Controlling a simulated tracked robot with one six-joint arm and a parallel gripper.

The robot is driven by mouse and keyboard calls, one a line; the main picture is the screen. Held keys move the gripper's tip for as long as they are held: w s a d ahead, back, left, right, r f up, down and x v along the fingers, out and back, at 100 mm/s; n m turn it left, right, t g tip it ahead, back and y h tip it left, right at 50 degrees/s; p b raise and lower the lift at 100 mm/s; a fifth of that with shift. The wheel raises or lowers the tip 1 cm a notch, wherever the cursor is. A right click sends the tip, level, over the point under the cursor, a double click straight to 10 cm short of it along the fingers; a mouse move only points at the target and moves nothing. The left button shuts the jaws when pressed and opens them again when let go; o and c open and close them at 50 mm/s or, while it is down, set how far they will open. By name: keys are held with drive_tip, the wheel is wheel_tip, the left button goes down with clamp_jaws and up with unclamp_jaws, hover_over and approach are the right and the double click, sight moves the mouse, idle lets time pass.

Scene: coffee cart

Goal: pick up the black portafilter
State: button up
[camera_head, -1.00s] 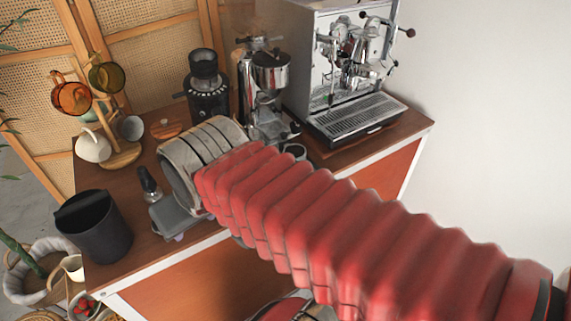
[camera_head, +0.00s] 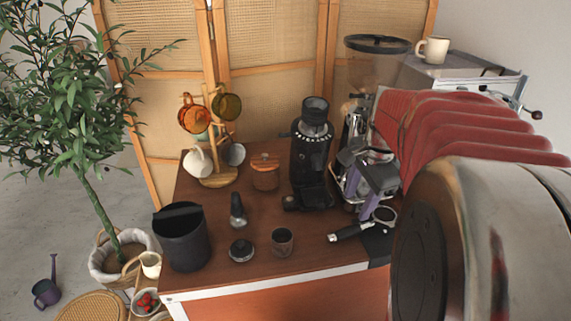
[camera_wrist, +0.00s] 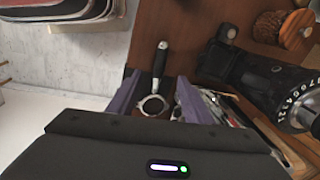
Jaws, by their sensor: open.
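The black portafilter lies near the front edge of the cart top (camera_head: 262,205). Its black handle (camera_head: 348,233) points left, and its metal ring is beside a black mat (camera_head: 378,246). In the wrist view the portafilter (camera_wrist: 160,60) has its handle pointing away and its ring nearer to me. My gripper (camera_head: 376,205) is open, with purple fingers. In the wrist view the ring appears between the fingers of my gripper (camera_wrist: 156,92). I see no contact, and the height gap cannot be told.
A black bin (camera_head: 182,240), tamper (camera_head: 238,212), round metal piece (camera_head: 241,250) and small cup (camera_head: 282,241) stand to the left. A black grinder (camera_head: 312,160) stands behind. A mug tree (camera_head: 218,178) is at the back left. My arm hides much of the right side.

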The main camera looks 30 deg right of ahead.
drive_tip(key=shift+s+d+f+m, duration=0.1)
drive_tip(key=shift+d+m, duration=0.2)
drive_tip(key=shift+d, duration=0.2)
hover_over(347, 230)
drive_tip(key=s, duration=0.2)
drive_tip(key=f, duration=0.8)
drive_tip(key=shift+w+f, duration=0.2)
drive_tip(key=shift+w, duration=0.05)
drive_tip(key=shift+w+f, duration=0.2)
drive_tip(key=shift+f, duration=0.65)
drive_tip(key=shift+w+f, duration=0.25)
drive_tip(key=shift+f, duration=0.65)
drive_tip(key=shift+w+f, duration=0.2)
drive_tip(key=shift+f, duration=0.65)
